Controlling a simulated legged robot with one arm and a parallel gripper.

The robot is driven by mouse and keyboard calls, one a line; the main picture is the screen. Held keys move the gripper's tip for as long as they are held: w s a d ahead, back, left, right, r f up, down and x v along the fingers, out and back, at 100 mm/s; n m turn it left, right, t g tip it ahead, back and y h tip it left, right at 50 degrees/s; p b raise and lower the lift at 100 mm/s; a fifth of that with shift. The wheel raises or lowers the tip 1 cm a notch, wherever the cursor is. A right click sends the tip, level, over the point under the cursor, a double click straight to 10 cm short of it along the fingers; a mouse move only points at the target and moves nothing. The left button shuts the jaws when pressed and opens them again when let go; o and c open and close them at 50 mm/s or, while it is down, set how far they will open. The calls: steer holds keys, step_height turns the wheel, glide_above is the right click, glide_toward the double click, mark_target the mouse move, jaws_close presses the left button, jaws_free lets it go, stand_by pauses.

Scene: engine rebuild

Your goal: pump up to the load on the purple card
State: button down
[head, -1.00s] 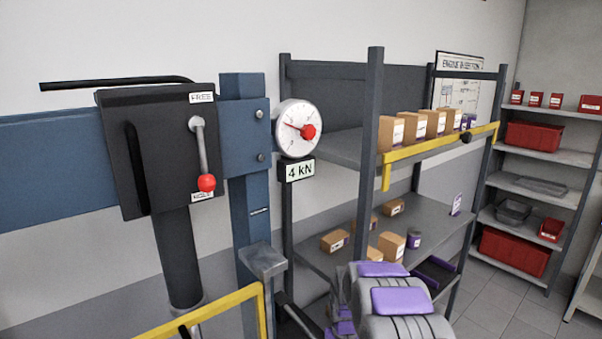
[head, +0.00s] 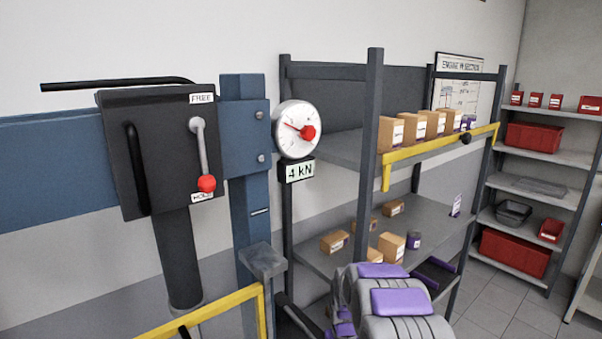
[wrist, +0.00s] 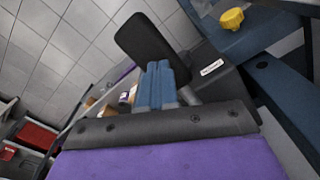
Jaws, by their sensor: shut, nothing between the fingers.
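The press has a dark valve box (head: 160,160) with FREE at the top and a lower label that reads like HOLD. Its lever (head: 203,150) points down, its red knob at the lower label. The round gauge (head: 297,130) has a red centre, and the display (head: 297,170) below it reads 4 kN. A small white-and-purple card (head: 456,205) stands on the middle shelf; its writing is too small to read. My gripper (wrist: 160,70) appears shut and empty in the wrist view, close beside a dark flat paddle-like part (wrist: 143,42). Contact is unclear. My arm hides its fingers in the head view.
A shelf rack (head: 375,130) with small boxes and a yellow rail (head: 440,155) stands right of the press. A yellow bar (head: 215,310) crosses low in front. Red bins (head: 533,137) sit on far shelves. A labelled block (wrist: 212,68) and yellow knob (wrist: 232,18) are near my gripper.

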steer(key=shift+f, duration=1.25)
stand_by(0.4)
steer(key=shift+f+b, duration=0.3)
step_height(320, 180, up, 16)
steer(key=p, duration=0.3)
stand_by(0.6)
steer(key=shift+f, duration=0.1)
